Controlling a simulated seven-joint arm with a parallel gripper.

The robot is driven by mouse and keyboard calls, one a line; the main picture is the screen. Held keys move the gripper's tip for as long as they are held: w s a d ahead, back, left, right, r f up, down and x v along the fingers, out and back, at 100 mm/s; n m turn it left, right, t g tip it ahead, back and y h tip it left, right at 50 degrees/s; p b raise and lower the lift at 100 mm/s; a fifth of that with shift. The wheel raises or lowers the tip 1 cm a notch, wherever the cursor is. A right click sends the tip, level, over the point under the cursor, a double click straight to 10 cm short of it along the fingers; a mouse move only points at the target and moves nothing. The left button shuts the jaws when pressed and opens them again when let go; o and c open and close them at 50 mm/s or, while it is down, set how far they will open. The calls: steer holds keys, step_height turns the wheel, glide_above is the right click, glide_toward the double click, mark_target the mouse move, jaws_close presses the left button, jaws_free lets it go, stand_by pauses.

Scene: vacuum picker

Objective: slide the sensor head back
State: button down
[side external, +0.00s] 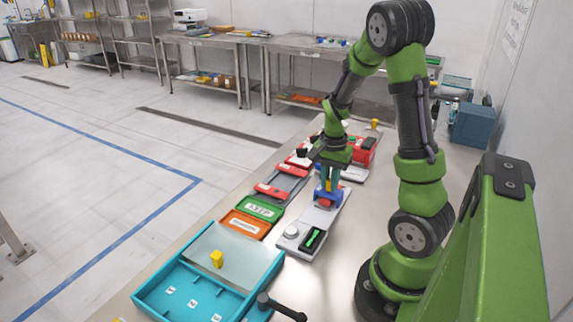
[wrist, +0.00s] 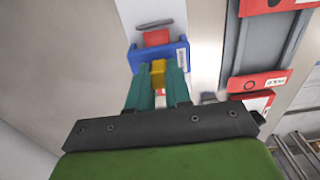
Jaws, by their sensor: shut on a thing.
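The sensor head appears to be a blue block (wrist: 184,54) with a red part and a yellow grip tab (wrist: 158,74) in the wrist view. In the side view the blue and red block (side external: 325,201) sits on a long pale grey base (side external: 317,222). My gripper (wrist: 158,88) has its teal fingers on either side of the yellow tab and is shut on it. In the side view my gripper (side external: 329,183) points down onto the block from above. The fingers and hand partly hide the block and the base behind it.
On the base's near end are a round knob (side external: 291,231) and a dark slot with a green part (side external: 313,239). Orange and green trays (side external: 261,209) and a red-ended grey fixture (side external: 284,182) stand to the left.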

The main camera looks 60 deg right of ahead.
steer(key=a, duration=0.9)
steer(key=c, duration=1)
jaws_free()
steer(key=shift+c, duration=0.2)
step_height(320, 180, up, 17)
steer(key=shift+d, duration=0.1)
